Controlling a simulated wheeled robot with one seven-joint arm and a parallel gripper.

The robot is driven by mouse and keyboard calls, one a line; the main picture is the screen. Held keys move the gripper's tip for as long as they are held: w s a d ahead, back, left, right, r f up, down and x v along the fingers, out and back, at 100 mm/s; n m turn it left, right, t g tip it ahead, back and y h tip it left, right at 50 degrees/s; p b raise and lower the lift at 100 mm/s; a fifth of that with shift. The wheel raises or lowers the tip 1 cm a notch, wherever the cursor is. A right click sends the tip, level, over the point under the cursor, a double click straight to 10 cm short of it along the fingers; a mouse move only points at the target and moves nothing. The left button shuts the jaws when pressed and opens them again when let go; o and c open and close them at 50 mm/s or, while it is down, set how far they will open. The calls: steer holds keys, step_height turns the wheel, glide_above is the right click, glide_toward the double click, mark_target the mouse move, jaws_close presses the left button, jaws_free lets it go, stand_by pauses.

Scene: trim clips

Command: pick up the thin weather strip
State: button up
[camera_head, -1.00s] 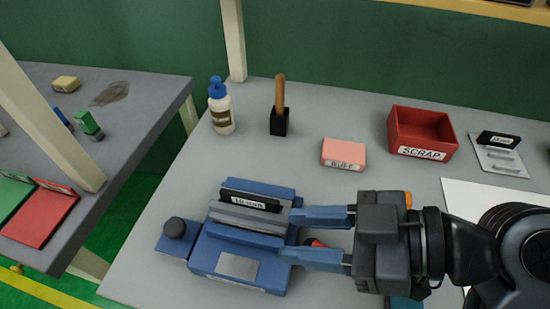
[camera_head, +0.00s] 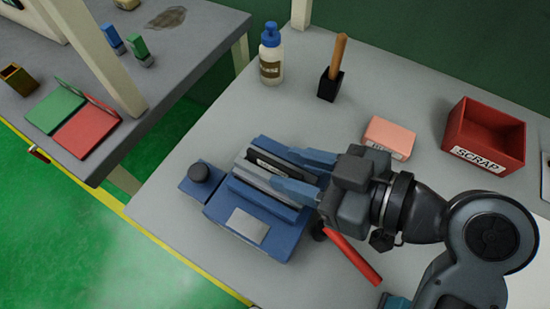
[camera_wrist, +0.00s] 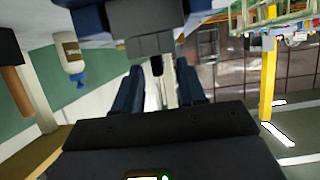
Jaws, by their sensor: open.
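A black strip (camera_head: 272,165) with a white label stands on edge in the grey slot of a blue clamp-like fixture (camera_head: 262,208) on the grey bench. The label is too small to read, so I cannot tell whether this is the thin weather strip. My gripper (camera_head: 282,168) is open, its two blue fingers reaching over the fixture, one on each side of the strip's right end. I cannot tell whether they touch it. In the wrist view, a small dark end, apparently of the strip (camera_wrist: 157,66), shows between the fingers.
A white bottle with a blue cap (camera_head: 271,60), a brush in a black holder (camera_head: 329,86), a pink block (camera_head: 390,136) and a red SCRAP bin (camera_head: 485,137) stand behind. A red bar (camera_head: 352,257) lies near the fixture's right. A second bench is at left.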

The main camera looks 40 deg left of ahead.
steer(key=shift+a+f, duration=0.15)
steer(key=shift+a, duration=0.15)
steer(key=shift+s, duration=0.1)
steer(key=shift+c, duration=0.2)
jaws_close()
